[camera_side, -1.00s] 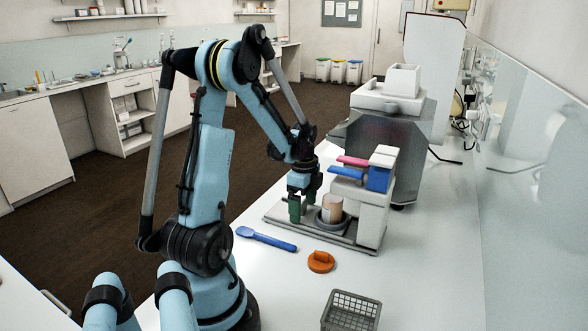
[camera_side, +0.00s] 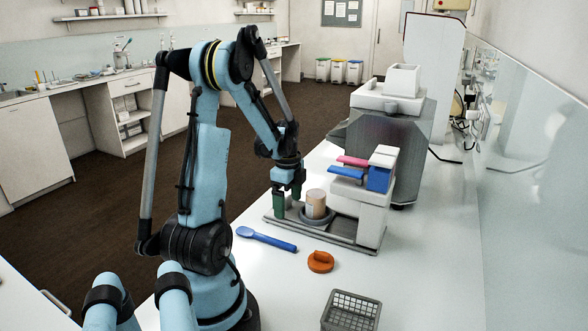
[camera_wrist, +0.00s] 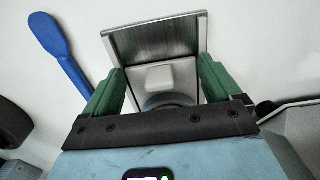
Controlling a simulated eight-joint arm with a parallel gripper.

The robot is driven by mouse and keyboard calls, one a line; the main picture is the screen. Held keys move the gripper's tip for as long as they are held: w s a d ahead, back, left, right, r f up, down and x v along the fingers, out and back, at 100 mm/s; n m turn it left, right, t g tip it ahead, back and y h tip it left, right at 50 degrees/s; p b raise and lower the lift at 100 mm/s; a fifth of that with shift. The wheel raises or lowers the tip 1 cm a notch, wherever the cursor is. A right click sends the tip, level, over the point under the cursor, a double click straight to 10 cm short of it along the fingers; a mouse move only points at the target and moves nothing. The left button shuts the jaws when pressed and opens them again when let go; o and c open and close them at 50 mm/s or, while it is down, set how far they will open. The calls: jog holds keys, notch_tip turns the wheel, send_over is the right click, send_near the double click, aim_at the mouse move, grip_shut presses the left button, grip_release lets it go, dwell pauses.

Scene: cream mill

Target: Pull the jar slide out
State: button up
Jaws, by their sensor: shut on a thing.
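The jar slide (camera_side: 318,220) is a grey round holder on the flat metal base of the cream mill (camera_side: 362,215). A tan jar (camera_side: 315,199) with a pale top stands upright in it, left of the mill's column and clear of the blue and pink levers. The wrist view shows the block between the fingers and part of the grey ring (camera_wrist: 166,100); the jar is hidden there.
A blue spatula (camera_side: 266,239) and an orange lid with a knob (camera_side: 320,262) lie on the white table in front of the mill. A grey wire basket (camera_side: 350,312) stands nearer. The large grey machine (camera_side: 385,140) stands behind. Table between them is clear.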

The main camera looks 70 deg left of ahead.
jog(key=shift+s+a, duration=1)
jog(key=o, duration=0.6)
jog(key=shift+s+a+r, duration=0.45)
jog(key=shift+r, duration=0.4)
jog(key=shift+s+a+r, duration=0.5)
jog(key=shift+r, duration=0.3)
jog(key=shift+s+a+r, duration=0.45)
jog(key=shift+r, duration=0.4)
jog(key=shift+n, duration=0.9)
jog(key=d, duration=0.4)
jog(key=w+d, duration=0.1)
jog(key=d, duration=0.2)
jog(key=shift+r, duration=0.4)
jog(key=w+d+r+n+t, duration=0.2)
jog(key=w+d, duration=0.1)
jog(key=d, duration=0.6)
jog(key=w+d+r+n+t, duration=0.2)
jog(key=w+d, duration=0.1)
jog(key=d, duration=0.6)
jog(key=w+d+r+n+t, duration=0.1)
jog(key=w+d+n+t, duration=0.2)
jog(key=d, duration=0.6)
jog(key=shift+w+d+r, duration=0.3)
jog(key=shift+w+r, duration=0.1)
jog(key=shift+w, duration=0.15)
